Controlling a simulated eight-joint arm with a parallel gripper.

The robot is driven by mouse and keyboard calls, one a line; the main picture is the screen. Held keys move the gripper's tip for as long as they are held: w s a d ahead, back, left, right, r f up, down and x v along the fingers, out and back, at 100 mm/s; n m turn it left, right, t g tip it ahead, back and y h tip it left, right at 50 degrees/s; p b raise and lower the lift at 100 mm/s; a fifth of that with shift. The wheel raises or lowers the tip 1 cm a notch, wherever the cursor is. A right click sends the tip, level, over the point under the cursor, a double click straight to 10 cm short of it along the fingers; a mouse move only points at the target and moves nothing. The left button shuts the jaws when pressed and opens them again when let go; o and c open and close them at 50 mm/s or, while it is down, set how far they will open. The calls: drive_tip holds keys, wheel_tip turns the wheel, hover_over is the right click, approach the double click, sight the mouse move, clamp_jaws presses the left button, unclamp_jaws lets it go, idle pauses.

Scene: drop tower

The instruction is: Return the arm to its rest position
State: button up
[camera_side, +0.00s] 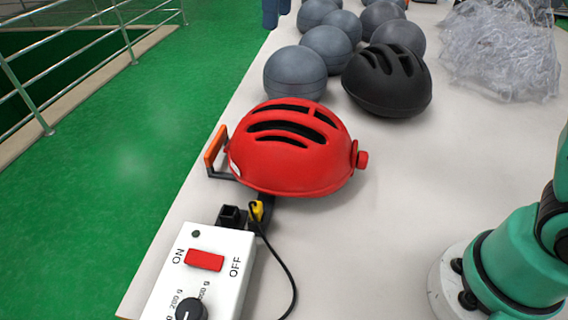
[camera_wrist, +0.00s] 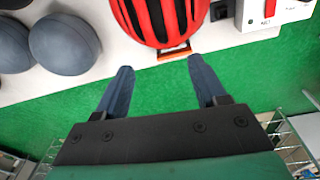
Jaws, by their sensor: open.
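My gripper (camera_wrist: 160,66) is open and empty in the wrist view, its two dark blue fingers apart over the green floor beyond the table's edge. The red helmet (camera_side: 290,155) sits on the table, apart from the fingers, and shows at the top of the wrist view (camera_wrist: 160,18). An orange handle (camera_side: 215,146) stands at its left side.
A white control box (camera_side: 215,265) with a red switch and a cable stands in front. A black helmet (camera_side: 388,80), several grey balls (camera_side: 295,74) and crumpled clear plastic (camera_side: 505,50) lie behind. Metal railings (camera_side: 60,55) line the left. The table's middle right is clear.

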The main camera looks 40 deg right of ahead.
drive_tip(key=s+d+f+m+t, duration=0.3)
drive_tip(key=s+f, duration=0.3)
drive_tip(key=f, duration=0.1)
drive_tip(key=s+d+f+m+t, duration=0.3)
drive_tip(key=s+d+f+m, duration=0.1)
drive_tip(key=s+f, duration=0.2)
drive_tip(key=shift+d+f+m, duration=0.3)
drive_tip(key=shift+f, duration=0.25)
idle(0.6)
